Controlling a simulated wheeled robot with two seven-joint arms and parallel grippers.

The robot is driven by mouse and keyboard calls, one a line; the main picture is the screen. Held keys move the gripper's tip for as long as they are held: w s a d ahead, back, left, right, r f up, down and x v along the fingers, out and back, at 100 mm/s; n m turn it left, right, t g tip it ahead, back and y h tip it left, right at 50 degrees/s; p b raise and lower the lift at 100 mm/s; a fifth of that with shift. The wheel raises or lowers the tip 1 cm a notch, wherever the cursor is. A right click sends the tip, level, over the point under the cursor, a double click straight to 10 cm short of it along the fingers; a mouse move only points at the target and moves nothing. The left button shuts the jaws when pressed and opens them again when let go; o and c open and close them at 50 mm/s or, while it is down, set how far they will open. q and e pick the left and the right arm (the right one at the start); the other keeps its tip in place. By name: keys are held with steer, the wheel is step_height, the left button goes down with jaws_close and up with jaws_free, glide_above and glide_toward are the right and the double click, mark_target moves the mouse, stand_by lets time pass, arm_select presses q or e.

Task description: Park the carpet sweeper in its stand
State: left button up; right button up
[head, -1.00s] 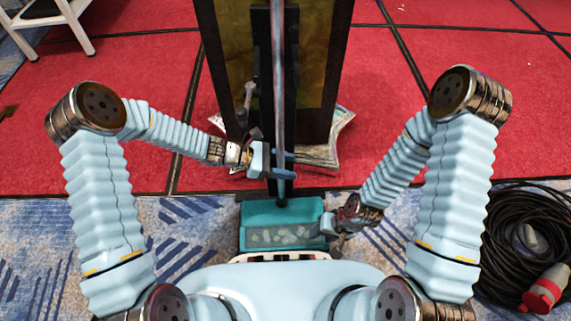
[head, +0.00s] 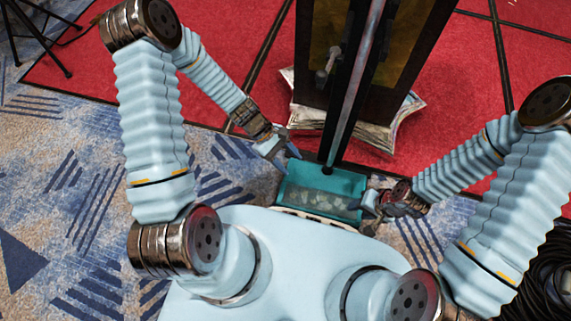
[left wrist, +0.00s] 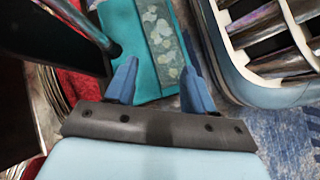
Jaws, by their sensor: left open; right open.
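The carpet sweeper has a teal head (head: 335,182) on the floor in front of my base and a long grey handle (head: 357,85) rising from it. The handle stands along a black upright (head: 335,105), apparently the stand, in front of a tall dark panel; I cannot tell whether it is seated in it. My left gripper (head: 288,157) is open and empty, left of the handle and near the head's far left corner. In the left wrist view the teal head (left wrist: 140,40) shows beyond its fingers. My right gripper (head: 368,202) is open beside the head's right end; contact is unclear.
The tall dark panel (head: 408,60) stands on the red carpet, with a pale stack (head: 390,132) around its foot. A black coiled cable (head: 548,265) lies at the right. A tripod (head: 35,40) stands at top left. The patterned carpet (head: 70,190) on the left is clear.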

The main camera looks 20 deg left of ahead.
arm_select(q)
steer(key=s+f+m+t+y, duration=0.2)
steer(key=s+f+m+y, duration=0.2)
steer(key=s+m, duration=0.3)
steer(key=a+m, duration=0.1)
steer(key=m, duration=0.2)
steer(key=shift+s+f+m+t, duration=0.15)
steer(key=shift+f+m+t, duration=0.15)
steer(key=shift+f, duration=0.05)
steer(key=shift+c, duration=0.4)
